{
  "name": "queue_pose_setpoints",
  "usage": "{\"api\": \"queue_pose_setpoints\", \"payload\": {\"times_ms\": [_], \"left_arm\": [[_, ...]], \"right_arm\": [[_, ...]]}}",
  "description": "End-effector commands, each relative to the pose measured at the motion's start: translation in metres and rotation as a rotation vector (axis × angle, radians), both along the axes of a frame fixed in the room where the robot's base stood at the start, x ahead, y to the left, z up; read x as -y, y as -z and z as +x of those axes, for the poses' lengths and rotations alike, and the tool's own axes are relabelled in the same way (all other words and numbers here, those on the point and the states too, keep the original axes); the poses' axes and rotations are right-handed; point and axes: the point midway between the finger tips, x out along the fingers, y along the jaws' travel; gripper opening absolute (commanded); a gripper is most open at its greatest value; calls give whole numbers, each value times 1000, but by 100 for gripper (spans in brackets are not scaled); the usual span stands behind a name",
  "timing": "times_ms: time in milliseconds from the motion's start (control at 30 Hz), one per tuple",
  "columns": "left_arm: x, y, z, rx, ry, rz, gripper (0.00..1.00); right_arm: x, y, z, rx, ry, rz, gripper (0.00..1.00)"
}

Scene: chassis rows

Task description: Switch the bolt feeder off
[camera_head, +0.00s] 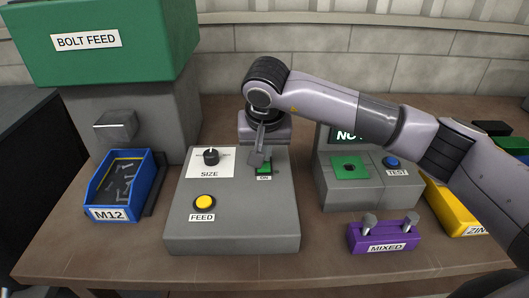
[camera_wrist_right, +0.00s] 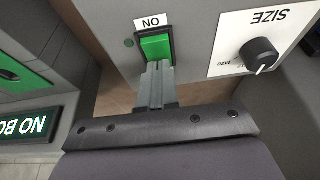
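The bolt feeder has a green hopper (camera_head: 100,42) marked BOLT FEED at the back left. Its grey control box (camera_head: 235,232) stands in front and carries a green rocker switch (camera_head: 265,168) with an ON label. The switch also shows in the right wrist view (camera_wrist_right: 156,44), lit green in a dark frame. My right gripper (camera_head: 257,160) points down at the switch, its fingers together and empty. In the right wrist view its fingertips (camera_wrist_right: 159,64) are at the switch's edge on the side away from the label; I cannot tell if they touch. My left gripper is not in view.
The control box also has a black SIZE knob (camera_head: 211,156) and a yellow FEED button (camera_head: 205,202). A blue M12 bin (camera_head: 121,188) with bolts stands left. A grey tester (camera_head: 352,192), a purple MIXED holder (camera_head: 383,237) and a yellow bin (camera_head: 455,210) stand right.

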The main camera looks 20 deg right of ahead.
Motion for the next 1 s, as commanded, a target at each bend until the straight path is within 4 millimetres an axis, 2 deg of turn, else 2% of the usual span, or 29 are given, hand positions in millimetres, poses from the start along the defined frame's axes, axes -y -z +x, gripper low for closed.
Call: {"api": "queue_pose_setpoints", "payload": {"times_ms": [100, 533, 800, 1000], "left_arm": [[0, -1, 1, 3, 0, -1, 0], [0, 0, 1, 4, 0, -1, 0], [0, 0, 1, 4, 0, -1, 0], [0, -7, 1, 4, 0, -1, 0]], "right_arm": [[1, 7, -2, -15, 2, -5, 0], [-3, 9, -19, -24, 0, -8, 0], [-4, 9, -20, -24, -1, -7, 0], [-5, -2, -21, -21, 0, -6, 0]]}}
